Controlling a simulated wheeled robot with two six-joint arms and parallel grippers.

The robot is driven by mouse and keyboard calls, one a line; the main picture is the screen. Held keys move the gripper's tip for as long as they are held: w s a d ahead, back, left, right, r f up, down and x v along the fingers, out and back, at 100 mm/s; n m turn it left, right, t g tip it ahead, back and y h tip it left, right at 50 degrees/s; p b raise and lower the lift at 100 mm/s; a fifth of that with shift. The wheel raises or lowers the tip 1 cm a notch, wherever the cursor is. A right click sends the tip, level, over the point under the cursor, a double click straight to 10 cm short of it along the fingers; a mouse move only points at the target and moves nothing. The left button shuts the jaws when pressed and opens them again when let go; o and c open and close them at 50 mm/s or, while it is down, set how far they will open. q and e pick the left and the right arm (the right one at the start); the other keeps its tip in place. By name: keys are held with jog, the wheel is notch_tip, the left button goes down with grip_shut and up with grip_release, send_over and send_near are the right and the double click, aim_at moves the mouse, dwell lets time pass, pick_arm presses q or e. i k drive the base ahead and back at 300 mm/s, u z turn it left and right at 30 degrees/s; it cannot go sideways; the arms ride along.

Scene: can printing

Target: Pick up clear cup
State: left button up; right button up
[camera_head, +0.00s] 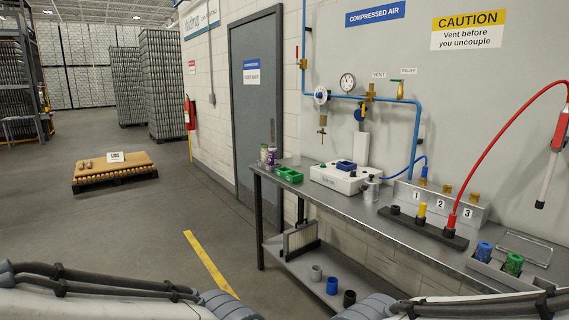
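A small, faint, see-through shape that looks like the clear cup (296,160) stands at the far left end of the metal workbench (330,200), near the wall. It is small and pale here, so its exact outline is hard to tell. A green tray (289,174) sits just in front of it. Two small cans, one pale (264,153) and one purple (272,156), stand to its left. Parts of both my arms show along the bottom edge, well short of the cup. Neither gripper's fingertips are in view.
Numbered air fittings (440,204) and a red hose (500,130) are at right.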

aim_at(296, 158)
jog(key=u, duration=0.45)
jog(key=i, duration=1.45)
jog(key=u, duration=0.55)
jog(key=i, duration=1.95)
jog(key=z, duration=0.8)
jog(key=i, duration=1.6)
jog(key=z, duration=0.6)
